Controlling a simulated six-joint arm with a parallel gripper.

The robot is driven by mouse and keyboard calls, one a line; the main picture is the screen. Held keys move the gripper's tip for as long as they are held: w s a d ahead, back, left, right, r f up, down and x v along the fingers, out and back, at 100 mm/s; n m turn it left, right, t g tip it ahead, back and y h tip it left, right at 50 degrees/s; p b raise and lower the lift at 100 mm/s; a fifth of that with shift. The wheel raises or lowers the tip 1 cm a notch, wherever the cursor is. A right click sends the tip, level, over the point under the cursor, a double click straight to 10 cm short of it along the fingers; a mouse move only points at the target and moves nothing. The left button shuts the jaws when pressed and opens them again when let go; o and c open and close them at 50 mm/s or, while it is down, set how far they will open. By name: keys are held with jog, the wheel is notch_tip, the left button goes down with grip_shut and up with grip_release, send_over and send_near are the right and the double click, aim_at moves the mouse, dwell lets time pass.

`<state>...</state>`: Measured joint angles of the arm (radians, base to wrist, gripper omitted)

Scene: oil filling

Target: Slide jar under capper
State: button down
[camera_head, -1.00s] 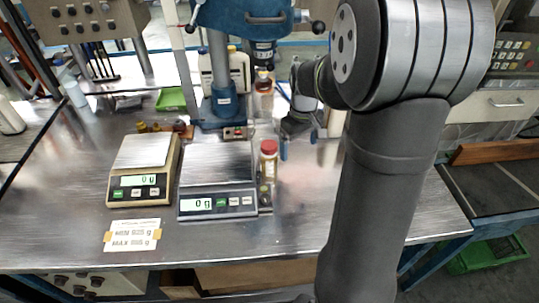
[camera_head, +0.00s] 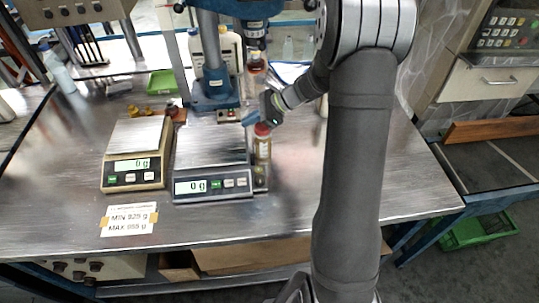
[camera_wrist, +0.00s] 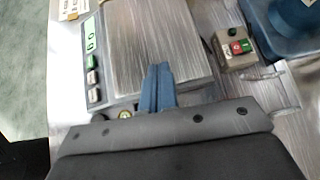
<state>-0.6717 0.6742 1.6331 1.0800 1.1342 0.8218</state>
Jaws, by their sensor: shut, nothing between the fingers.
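A jar with a red lid (camera_head: 263,147) stands upright beside the right edge of the grey scale. A second jar (camera_head: 256,72) with a reddish top and amber contents stands farther back, below the head of the blue capper (camera_head: 214,82). My gripper (camera_head: 252,120) is at the red-lidded jar's top, to its upper left in the head view; I cannot tell whether they touch. In the wrist view its blue fingers (camera_wrist: 158,76) are shut together and empty, over the scale's edge. The jars cannot be made out in the wrist view.
A grey scale (camera_head: 211,185) and a beige scale (camera_head: 135,172) both read 0 g. A small button box (camera_wrist: 233,47) sits at the capper's base. White bottles (camera_head: 229,48) and a green tray (camera_head: 162,83) stand behind. The table's right side is fairly clear.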

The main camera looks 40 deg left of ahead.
jog(key=w+a+m+t+y, duration=0.3)
jog(key=w+m+y, duration=0.3)
jog(key=m, duration=0.7)
jog(key=w+a+m+t+y, duration=0.35)
jog(key=w+m, duration=0.35)
jog(key=m, duration=0.7)
jog(key=s+d, duration=1.5)
jog(key=d, duration=0.1)
jog(key=f, duration=0.9)
jog(key=shift+w+a+f, duration=0.1)
jog(key=shift+a+f, duration=0.15)
jog(key=shift+w+a, duration=0.3)
jog(key=shift+w, duration=0.05)
jog(key=w+a, duration=1.6)
jog(key=w, duration=0.1)
jog(key=shift+a+r, duration=0.1)
jog(key=shift+a, duration=0.25)
jog(key=shift+d, duration=0.1)
